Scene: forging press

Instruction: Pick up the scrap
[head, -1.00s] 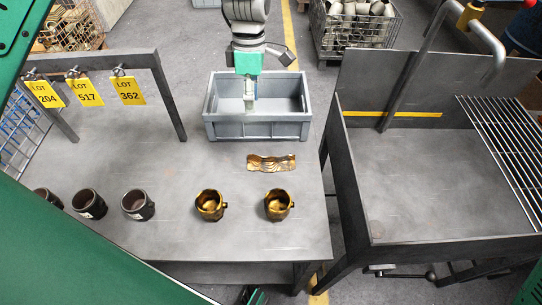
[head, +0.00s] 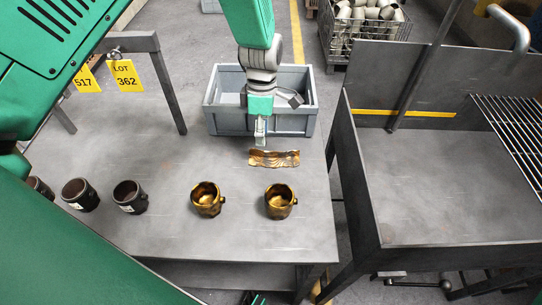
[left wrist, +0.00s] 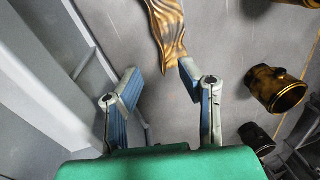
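The scrap (head: 274,158), a wavy golden-brown strip of metal, lies flat on the grey table (head: 240,235), just in front of the grey bin. My left gripper (head: 260,130) is over the bin's near edge, behind and slightly left of the scrap. In the left wrist view, the left gripper (left wrist: 159,80) has its two fingers spread with nothing between them. The scrap (left wrist: 166,28) is beyond the fingertips there, its near end close to the right finger. My right gripper is not in view.
The grey bin (head: 224,122) stands behind the scrap. Two golden cups (head: 207,199) (head: 280,201) and several dark cups (head: 130,197) stand nearer. A metal frame with yellow tags (head: 125,75) is at left, and a walled bench (head: 420,185) at right.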

